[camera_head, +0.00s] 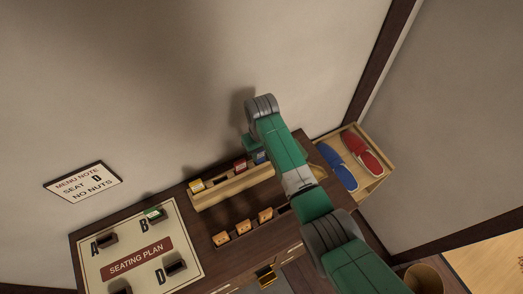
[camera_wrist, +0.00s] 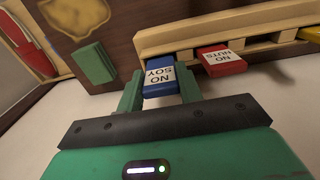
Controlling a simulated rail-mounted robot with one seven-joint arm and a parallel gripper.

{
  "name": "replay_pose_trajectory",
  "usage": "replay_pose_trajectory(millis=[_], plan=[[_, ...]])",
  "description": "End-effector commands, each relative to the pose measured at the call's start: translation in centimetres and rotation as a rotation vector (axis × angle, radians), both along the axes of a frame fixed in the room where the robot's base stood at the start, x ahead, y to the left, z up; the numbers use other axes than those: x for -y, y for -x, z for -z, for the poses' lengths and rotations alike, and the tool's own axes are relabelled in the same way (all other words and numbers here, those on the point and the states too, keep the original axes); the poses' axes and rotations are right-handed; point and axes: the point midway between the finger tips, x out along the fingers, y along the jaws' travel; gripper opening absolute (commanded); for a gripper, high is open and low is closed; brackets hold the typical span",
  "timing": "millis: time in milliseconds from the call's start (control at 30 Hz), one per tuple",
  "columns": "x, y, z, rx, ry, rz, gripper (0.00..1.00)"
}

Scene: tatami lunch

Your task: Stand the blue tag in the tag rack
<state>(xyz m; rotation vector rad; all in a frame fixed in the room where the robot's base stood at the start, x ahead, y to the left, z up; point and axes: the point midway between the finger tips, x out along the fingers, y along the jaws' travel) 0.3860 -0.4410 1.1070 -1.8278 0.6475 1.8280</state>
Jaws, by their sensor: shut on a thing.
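The blue tag (camera_wrist: 160,78), lettered NO SOY, is between the two green fingers of my gripper (camera_wrist: 159,88), which are shut on it. In the head view the blue tag (camera_head: 260,156) shows small beside my wrist, at the right end of the wooden tag rack (camera_head: 235,186). The rack (camera_wrist: 240,26) is just beyond the tag in the wrist view; whether the tag rests in it I cannot tell. A red tag (camera_wrist: 220,60), lettered NO NUTS, stands in the rack beside the blue one. A yellow tag (camera_head: 196,185) is at the rack's left end.
A seating plan board (camera_head: 110,235) with dark holders lies left; a green tag (camera_head: 154,213) is at B. Several orange blocks (camera_head: 244,226) stand in front of the rack. A box (camera_head: 376,185) of slippers is right. A green block (camera_wrist: 93,62) is left of my fingers.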

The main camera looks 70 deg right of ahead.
Motion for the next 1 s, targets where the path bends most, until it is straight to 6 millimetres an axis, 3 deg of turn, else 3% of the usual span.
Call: replay_pose_trajectory(millis=[1000], plan=[[-0.01,-0.02,0.76,0.0,0.0,-0.001,0.14]])
